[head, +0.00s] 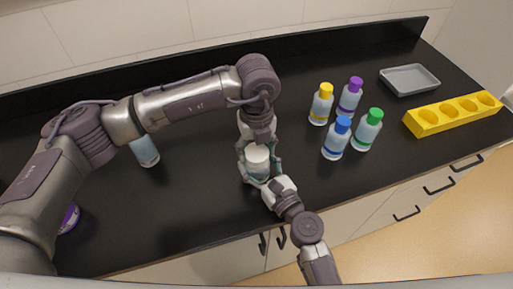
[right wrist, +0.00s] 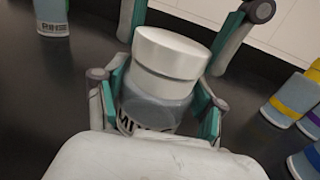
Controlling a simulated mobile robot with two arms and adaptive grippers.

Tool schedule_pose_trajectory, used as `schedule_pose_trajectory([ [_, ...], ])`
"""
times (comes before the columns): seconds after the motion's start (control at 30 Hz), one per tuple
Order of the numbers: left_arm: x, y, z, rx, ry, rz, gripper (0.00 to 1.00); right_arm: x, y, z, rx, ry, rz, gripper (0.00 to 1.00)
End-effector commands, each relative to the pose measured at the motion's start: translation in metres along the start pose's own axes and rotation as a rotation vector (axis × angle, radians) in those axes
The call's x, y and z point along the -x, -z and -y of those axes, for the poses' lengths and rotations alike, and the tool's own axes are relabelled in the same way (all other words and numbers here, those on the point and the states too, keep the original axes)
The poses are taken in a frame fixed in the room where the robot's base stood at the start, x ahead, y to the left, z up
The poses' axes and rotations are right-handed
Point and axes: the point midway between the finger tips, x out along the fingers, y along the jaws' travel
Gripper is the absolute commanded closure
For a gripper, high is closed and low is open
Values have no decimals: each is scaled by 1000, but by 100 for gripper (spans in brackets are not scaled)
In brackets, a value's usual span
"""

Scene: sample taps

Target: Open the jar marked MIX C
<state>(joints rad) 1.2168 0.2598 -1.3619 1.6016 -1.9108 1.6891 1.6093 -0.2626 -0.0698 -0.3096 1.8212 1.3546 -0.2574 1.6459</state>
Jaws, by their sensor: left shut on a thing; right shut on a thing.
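The jar (head: 257,172) stands on the black counter, a clear-bluish body with a white lid (head: 257,154). In the right wrist view the jar body (right wrist: 155,108) shows dark label letters starting "MI"; the rest is hidden by my right gripper. My right gripper (right wrist: 157,112) is shut on the jar body from the front, teal pads on both sides. My left gripper (head: 258,150) comes down from above and is shut at the white lid (right wrist: 168,58), with a finger on each side. The exact contact of its pads with the lid is partly hidden.
Bottles with yellow (head: 321,104), purple (head: 350,97), blue (head: 337,138) and green (head: 368,130) caps stand to the right. Beyond are a yellow rack (head: 430,122) and grey tray (head: 409,79). A bottle (head: 145,151) labelled RINSE and a purple-marked item (head: 69,219) are left.

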Motion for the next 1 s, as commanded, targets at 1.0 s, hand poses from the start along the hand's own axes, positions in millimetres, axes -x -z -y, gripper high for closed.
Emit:
schedule_pose_trajectory([
  [1.0,4,0,0,383,1,1,80,0,0,0,0,0,-1,100],
])
